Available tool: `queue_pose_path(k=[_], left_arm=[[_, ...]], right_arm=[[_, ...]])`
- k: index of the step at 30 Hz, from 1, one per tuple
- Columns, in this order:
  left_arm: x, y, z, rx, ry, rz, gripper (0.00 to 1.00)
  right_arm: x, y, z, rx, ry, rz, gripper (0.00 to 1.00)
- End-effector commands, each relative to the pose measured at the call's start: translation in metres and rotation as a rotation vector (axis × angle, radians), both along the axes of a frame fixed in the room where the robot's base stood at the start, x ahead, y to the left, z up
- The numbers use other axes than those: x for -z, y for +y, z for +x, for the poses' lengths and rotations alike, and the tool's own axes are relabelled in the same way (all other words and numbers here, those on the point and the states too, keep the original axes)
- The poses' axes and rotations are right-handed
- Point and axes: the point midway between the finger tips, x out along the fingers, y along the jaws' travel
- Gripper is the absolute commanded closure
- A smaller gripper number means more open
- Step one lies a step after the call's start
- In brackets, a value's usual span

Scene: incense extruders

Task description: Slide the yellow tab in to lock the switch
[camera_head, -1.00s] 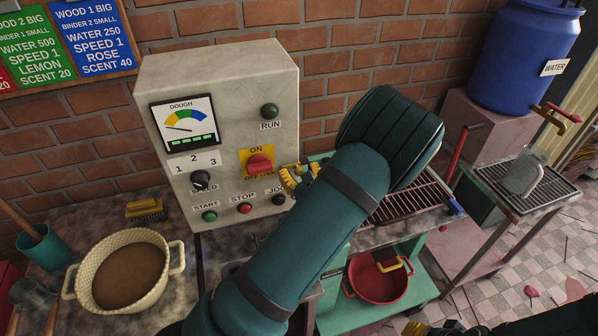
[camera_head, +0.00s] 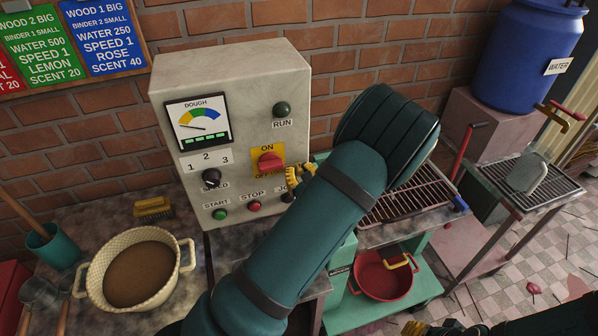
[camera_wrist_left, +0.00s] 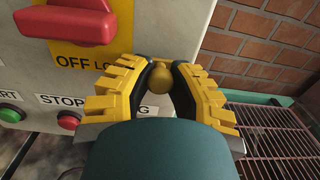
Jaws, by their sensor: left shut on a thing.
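The red switch (camera_head: 270,161) sits on a yellow plate marked ON and OFF, on the pale control box (camera_head: 235,75). In the left wrist view the red switch handle (camera_wrist_left: 72,22) lies across the plate. My left gripper (camera_head: 300,181) is just right of the plate. In the left wrist view its yellow-padded fingers (camera_wrist_left: 160,85) are shut on the yellow tab (camera_wrist_left: 160,78), whose rounded end shows between them. The rest of the tab is hidden. My right gripper (camera_head: 428,328) shows only partly at the bottom edge; its fingers cannot be made out.
Below the switch are the START, STOP and JOG buttons, with JOG partly covered by my left gripper. A grill rack (camera_head: 405,195) lies right of the box.

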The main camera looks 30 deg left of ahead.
Motion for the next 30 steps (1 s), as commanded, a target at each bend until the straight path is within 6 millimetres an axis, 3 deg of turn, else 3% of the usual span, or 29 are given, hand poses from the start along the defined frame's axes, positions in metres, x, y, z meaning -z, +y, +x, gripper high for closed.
queue_pose_path(k=[5,6,8,20,30], left_arm=[[0.001,0.004,-0.004,-0.014,0.007,0.002,1.00],[0.001,0.004,-0.004,-0.014,0.007,0.002,0.65],[0.001,0.004,-0.004,-0.013,0.007,0.003,0.45],[0.001,-0.002,-0.005,-0.007,0.004,0.001,0.45],[0.001,-0.047,-0.045,-0.005,0.007,0.003,0.45]], right_arm=[[0.000,0.000,0.000,0.001,0.000,-0.001,0.53],[0.000,0.000,0.000,0.001,0.000,-0.001,0.53],[0.000,0.000,0.000,0.001,-0.001,0.000,0.53],[0.000,0.000,0.000,0.001,-0.001,0.000,0.53],[0.000,0.000,0.000,0.001,-0.001,0.000,0.53]])
